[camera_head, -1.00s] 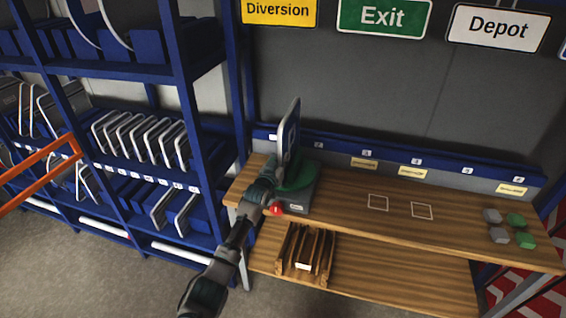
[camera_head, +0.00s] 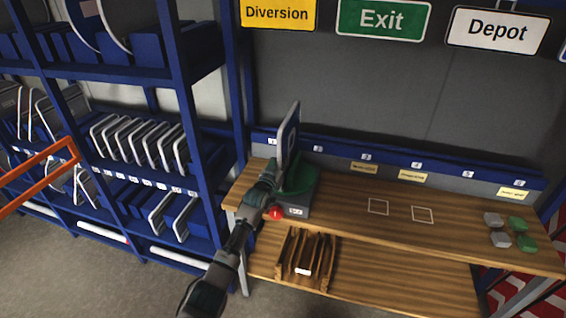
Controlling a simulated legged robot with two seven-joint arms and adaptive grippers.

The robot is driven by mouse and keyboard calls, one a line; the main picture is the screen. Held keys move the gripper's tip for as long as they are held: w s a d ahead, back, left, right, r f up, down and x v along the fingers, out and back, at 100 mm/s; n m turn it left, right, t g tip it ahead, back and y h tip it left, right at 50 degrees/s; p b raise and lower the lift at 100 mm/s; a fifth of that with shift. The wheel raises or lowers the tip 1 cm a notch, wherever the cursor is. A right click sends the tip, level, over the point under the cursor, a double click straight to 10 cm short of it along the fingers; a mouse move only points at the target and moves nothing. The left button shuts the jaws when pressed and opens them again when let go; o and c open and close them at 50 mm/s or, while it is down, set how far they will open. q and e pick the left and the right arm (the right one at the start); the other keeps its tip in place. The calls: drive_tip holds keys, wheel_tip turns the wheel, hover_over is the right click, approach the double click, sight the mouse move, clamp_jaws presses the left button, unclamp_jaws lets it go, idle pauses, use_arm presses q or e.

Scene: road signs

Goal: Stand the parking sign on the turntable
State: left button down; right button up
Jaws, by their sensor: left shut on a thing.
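The parking sign (camera_head: 290,132) is seen nearly edge-on, upright, at the left end of the wooden bench. The green turntable (camera_head: 301,180) sits on a grey base with a red button (camera_head: 276,213) at its front. My left gripper (camera_head: 272,176) is at the lower left edge of the sign and is shut on it. The sign is over the turntable's left part; its lower edge is hidden by the gripper, so I cannot tell whether it touches the disc. My right gripper is not in view.
The wooden bench (camera_head: 345,215) has two white outlined squares in its middle and several grey and green blocks (camera_head: 500,240) at right. A wooden rack (camera_head: 306,258) stands on the lower shelf. Blue shelving (camera_head: 190,105) with signs stands close at left.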

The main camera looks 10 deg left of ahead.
use_arm(q)
drive_tip(key=c, duration=1.2)
unclamp_jaws()
drive_tip(key=shift+f, duration=0.2)
drive_tip(key=s+a, duration=0.1)
drive_tip(key=s, duration=1.1)
drive_tip(key=shift+a, duration=0.4)
drive_tip(key=s+f+g, duration=0.3)
drive_tip(key=s+f, duration=0.2)
drive_tip(key=f, duration=0.8)
drive_tip(key=s+f+g+y, duration=0.15)
drive_tip(key=s+f, duration=0.45)
drive_tip(key=f, duration=0.7)
drive_tip(key=s+f+g, duration=0.3)
drive_tip(key=s+f, duration=0.2)
drive_tip(key=f, duration=0.7)
drive_tip(key=s+f+g, duration=0.3)
drive_tip(key=s+f, duration=0.5)
drive_tip(key=s, duration=0.5)
drive_tip(key=s+d+f+g, duration=0.1)
drive_tip(key=s+f+g, duration=0.2)
drive_tip(key=s+f, duration=0.5)
drive_tip(key=s+d+f+g, duration=0.1)
drive_tip(key=s+f+g, duration=0.2)
drive_tip(key=s+f, duration=0.5)
drive_tip(key=s+y, duration=0.1)
drive_tip(key=s, duration=0.9)
drive_tip(key=shift+f, duration=0.15)
